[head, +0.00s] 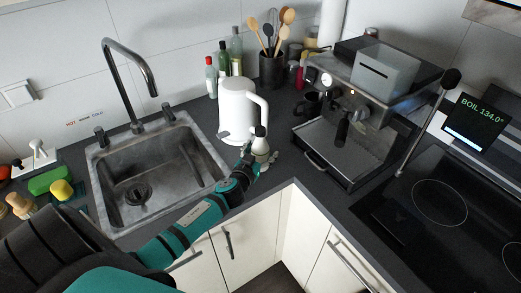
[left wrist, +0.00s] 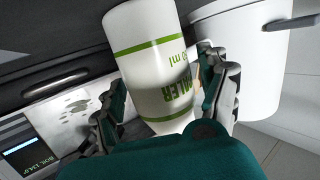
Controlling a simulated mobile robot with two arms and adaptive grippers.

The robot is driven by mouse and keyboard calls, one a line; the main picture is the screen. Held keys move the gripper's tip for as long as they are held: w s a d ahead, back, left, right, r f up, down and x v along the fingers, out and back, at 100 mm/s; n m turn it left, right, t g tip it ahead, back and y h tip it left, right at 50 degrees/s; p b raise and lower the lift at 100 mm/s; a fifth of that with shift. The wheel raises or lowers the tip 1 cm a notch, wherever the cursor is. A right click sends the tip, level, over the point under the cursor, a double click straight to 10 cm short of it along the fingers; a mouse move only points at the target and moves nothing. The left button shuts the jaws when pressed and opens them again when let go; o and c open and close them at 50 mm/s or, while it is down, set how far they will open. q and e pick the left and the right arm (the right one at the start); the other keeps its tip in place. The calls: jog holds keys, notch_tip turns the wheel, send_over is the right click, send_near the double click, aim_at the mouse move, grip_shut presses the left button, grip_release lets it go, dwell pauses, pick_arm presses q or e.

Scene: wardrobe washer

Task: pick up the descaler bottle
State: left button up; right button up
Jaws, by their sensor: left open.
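The descaler bottle (head: 260,145) is white with a dark cap and stands on the dark counter, in front of the white kettle (head: 236,112). In the left wrist view the bottle (left wrist: 148,48) fills the middle, with green bands and green lettering. My left gripper (head: 262,160) is at the bottle, low on its side. In the left wrist view my left gripper (left wrist: 163,85) is open, one finger on each side of the bottle. A gap shows at the left finger; whether the right finger touches is unclear. My right gripper is in neither view.
The kettle (left wrist: 248,60) is close beside the bottle in the left wrist view. The espresso machine (head: 355,115) stands to the right, the sink (head: 158,170) to the left. Several bottles and a utensil pot (head: 271,70) stand behind. The counter's front edge is close below.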

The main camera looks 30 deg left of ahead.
pick_arm(q)
jog(key=shift+s, duration=0.1)
jog(key=shift+c, duration=0.9)
jog(key=c, duration=1.4)
jog(key=shift+r, duration=0.1)
grip_shut()
